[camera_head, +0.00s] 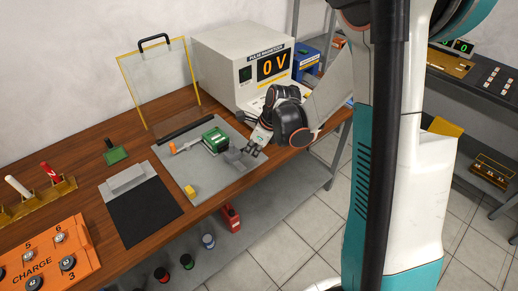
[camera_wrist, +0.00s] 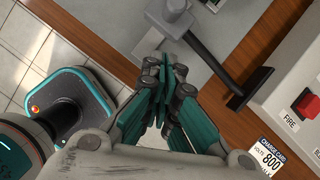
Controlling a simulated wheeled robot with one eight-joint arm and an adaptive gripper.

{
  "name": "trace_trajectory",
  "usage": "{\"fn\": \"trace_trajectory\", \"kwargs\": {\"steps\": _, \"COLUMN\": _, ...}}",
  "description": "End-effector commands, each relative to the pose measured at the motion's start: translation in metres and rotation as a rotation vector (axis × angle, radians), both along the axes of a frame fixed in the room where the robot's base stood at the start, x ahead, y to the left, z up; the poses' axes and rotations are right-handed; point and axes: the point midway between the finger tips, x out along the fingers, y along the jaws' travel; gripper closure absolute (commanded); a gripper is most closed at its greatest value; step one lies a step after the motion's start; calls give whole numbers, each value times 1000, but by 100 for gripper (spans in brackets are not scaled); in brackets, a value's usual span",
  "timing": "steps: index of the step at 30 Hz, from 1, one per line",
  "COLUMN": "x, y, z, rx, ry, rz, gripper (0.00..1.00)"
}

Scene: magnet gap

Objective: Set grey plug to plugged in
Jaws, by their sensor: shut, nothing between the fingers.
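A grey block-shaped piece, likely the grey plug (camera_head: 235,157), sits on the grey mat (camera_head: 205,182) beside a green block (camera_head: 215,139). My gripper (camera_head: 257,148) is low, just right of the grey piece, and looks apart from it. In the wrist view my gripper (camera_wrist: 164,78) has its teal fingers together, with nothing between them. No socket is clearly visible.
The magnetizer box (camera_head: 235,62), reading 0 V, stands behind the mat; its red FIRE button (camera_wrist: 307,102) shows in the wrist view. A clear framed shield (camera_head: 160,85) stands left. A black mat (camera_head: 145,213) and orange charge box (camera_head: 45,262) are at the front left.

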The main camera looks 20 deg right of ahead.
Motion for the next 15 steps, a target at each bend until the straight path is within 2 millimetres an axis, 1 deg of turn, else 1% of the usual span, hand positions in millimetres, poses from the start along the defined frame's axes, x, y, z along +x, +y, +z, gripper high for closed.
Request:
{"fn": "trace_trajectory", "kwargs": {"steps": 1, "x": 5, "y": 7, "z": -1, "rx": -1, "ry": -1, "rz": 5, "gripper": 100}}
{"fn": "trace_trajectory", "kwargs": {"steps": 6, "x": 17, "y": 18, "z": 0, "rx": 0, "ry": 0, "rz": 3, "gripper": 100}}
{"fn": "trace_trajectory", "kwargs": {"steps": 15, "x": 21, "y": 21, "z": 2, "rx": 0, "ry": 0, "rz": 1, "gripper": 100}}
